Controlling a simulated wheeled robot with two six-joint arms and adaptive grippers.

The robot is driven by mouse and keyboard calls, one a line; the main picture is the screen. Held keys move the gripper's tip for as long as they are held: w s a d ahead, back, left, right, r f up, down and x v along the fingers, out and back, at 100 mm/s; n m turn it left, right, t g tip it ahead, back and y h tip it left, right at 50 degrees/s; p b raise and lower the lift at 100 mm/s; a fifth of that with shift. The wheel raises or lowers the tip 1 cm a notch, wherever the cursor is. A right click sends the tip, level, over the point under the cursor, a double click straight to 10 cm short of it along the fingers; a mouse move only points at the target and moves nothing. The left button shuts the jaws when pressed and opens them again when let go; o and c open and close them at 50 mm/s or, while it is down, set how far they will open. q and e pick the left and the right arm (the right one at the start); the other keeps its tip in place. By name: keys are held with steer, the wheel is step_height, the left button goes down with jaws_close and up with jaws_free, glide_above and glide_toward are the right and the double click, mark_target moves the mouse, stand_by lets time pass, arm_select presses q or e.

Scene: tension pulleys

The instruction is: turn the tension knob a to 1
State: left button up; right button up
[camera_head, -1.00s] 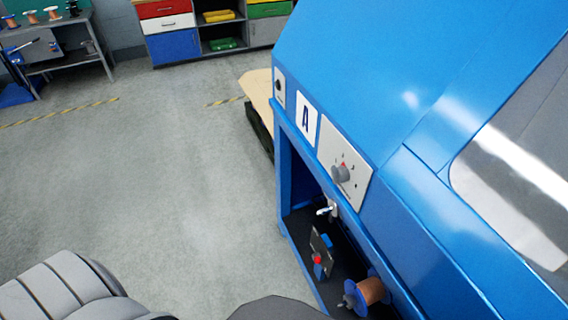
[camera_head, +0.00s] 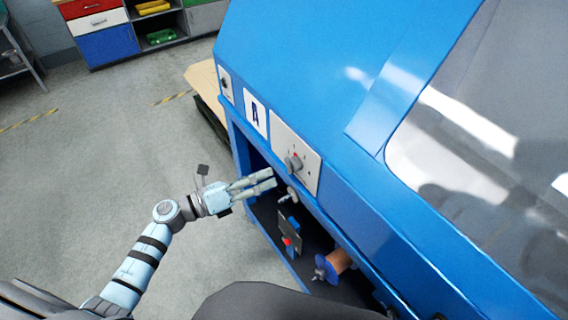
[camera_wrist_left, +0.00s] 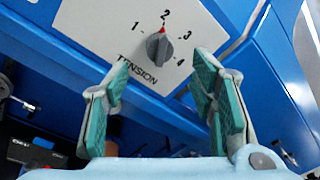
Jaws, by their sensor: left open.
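The tension knob (camera_head: 293,164) is a grey knob on a white plate (camera_head: 310,149) beside the letter A on the blue machine. In the left wrist view the knob (camera_wrist_left: 159,47) has its red mark pointing at 2, with 1 to its left and 3 and 4 to its right. My left gripper (camera_head: 273,178) is open and empty, in front of the machine just below and left of the knob. In the wrist view its fingers (camera_wrist_left: 160,85) stand apart, with the knob beyond them and between them. They do not appear to touch it. My right gripper is out of view.
The blue machine (camera_head: 310,60) fills the right side. Its open bay below the knob holds a copper spool (camera_head: 338,261) and a small guide (camera_head: 289,227). The floor to the left is clear.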

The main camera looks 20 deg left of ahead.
mark_target(292, 163)
arm_select(q)
steer(key=x, duration=0.7)
steer(key=c, duration=1.1)
